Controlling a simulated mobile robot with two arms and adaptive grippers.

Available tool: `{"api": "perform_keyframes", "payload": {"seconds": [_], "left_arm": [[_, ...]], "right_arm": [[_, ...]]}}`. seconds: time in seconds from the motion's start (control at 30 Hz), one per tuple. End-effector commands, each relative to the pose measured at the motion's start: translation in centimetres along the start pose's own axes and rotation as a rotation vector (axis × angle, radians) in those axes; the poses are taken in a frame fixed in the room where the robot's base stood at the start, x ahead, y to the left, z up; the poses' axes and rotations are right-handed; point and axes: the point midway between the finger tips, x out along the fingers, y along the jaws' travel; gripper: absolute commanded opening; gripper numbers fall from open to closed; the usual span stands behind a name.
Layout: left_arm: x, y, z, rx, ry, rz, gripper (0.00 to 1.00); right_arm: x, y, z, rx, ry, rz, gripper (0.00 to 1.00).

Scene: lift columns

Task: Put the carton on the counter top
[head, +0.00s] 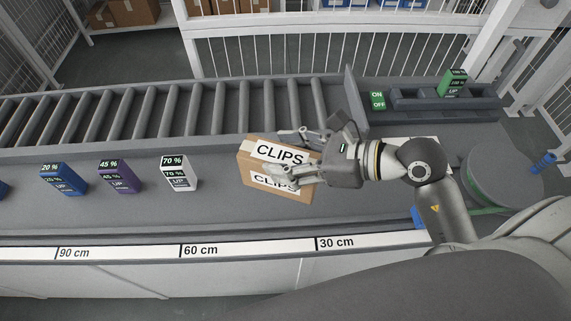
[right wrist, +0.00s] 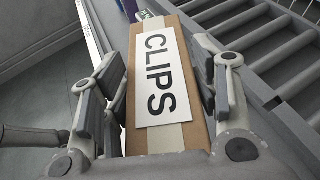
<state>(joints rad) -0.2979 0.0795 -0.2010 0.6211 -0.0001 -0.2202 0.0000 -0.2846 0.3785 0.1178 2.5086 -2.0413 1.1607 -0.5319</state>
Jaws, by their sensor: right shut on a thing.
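A brown cardboard carton (head: 247,170) labelled CLIPS is at the middle of the grey counter top (head: 215,215) in the head view. My right gripper (head: 285,155) reaches in from the right and is shut on the carton, one finger on the near side and one on the far side. In the right wrist view the carton (right wrist: 192,140) fills the space between the two finger pads. I cannot tell whether its underside touches the counter. My left gripper is not in view.
A white block (head: 179,173), a purple block (head: 119,177) and a blue block (head: 63,179) stand left of the carton. A roller conveyor (head: 150,117) runs behind. A green block (head: 452,84) stands on a grey rack at the back right. A ruler strip (head: 240,249) marks the front edge.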

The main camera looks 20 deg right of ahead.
Motion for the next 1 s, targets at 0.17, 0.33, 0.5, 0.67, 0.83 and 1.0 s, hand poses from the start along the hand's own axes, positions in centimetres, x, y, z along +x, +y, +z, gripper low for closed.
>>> {"api": "perform_keyframes", "payload": {"seconds": [0.17,0.33,0.5,0.67,0.83,1.0], "left_arm": [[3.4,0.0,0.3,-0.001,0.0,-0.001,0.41],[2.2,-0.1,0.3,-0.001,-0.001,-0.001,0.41],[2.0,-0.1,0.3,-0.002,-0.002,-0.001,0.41],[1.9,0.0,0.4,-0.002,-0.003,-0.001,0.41],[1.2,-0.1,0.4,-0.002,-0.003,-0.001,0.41],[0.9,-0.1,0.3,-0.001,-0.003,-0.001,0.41]], "right_arm": [[1.3,-1.9,-1.0,-0.005,-0.006,-0.002,0.03],[2.9,-4.1,-2.6,0.009,-0.002,0.0,0.03],[4.2,-5.5,-4.2,0.004,-0.003,0.001,0.03],[4.7,-6.1,-4.8,0.002,-0.003,0.0,0.03],[5.6,-6.4,-6.6,0.009,-0.002,0.001,0.03],[6.1,-6.4,-7.9,0.002,-0.003,0.0,0.03]]}}
